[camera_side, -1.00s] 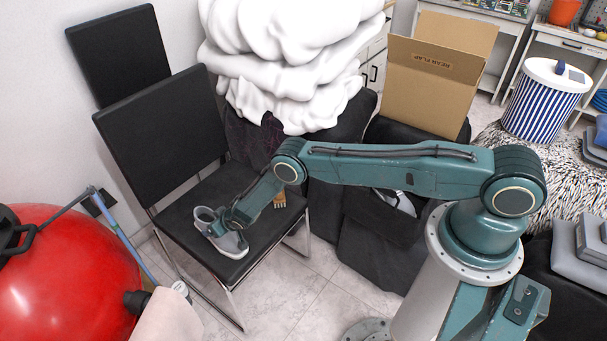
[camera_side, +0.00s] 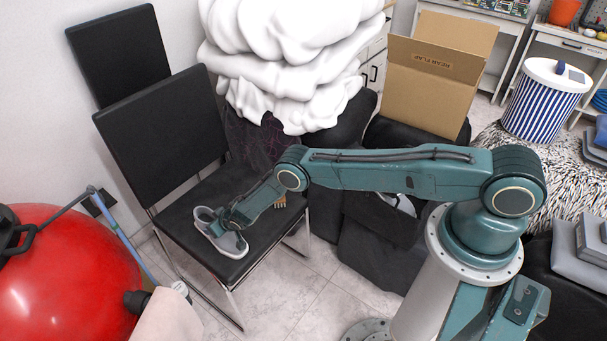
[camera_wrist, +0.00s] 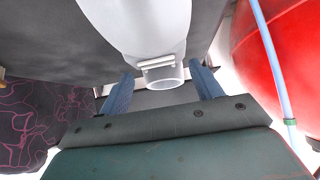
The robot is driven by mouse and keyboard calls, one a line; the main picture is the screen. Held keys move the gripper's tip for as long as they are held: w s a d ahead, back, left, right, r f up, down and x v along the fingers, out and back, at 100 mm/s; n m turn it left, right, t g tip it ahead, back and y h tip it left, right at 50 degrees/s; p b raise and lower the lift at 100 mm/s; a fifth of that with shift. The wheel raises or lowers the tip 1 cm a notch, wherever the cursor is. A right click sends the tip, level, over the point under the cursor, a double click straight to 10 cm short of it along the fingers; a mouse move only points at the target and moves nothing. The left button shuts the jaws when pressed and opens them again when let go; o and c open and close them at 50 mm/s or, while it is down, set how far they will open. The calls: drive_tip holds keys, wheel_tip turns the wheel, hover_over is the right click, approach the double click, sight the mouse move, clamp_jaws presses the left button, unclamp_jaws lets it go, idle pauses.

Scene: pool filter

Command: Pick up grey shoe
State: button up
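The grey shoe (camera_side: 206,220) with a pale sole lies on the seat of the front black chair (camera_side: 262,238), near its front edge. In the wrist view the pale shoe (camera_wrist: 145,30) comes down from the top, with a translucent ring-like part at its near end. My gripper (camera_side: 229,218) is down at the shoe in the side view and hides part of it. In the wrist view my gripper (camera_wrist: 163,84) is open, with one blue finger on each side of the ring-like part. Gaps show between the fingers and that part.
The chair's black backrest (camera_side: 160,130) rises behind. A red ball-shaped tank (camera_side: 70,275) and a blue pole (camera_side: 130,245) stand at left. White bedding (camera_side: 290,60) is piled behind.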

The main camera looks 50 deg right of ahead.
drive_tip(key=c, duration=0.7)
drive_tip(key=shift+c, duration=0.2)
drive_tip(key=shift+r, duration=0.15)
wheel_tip(320, 180, up, 20)
idle(0.4)
idle(0.6)
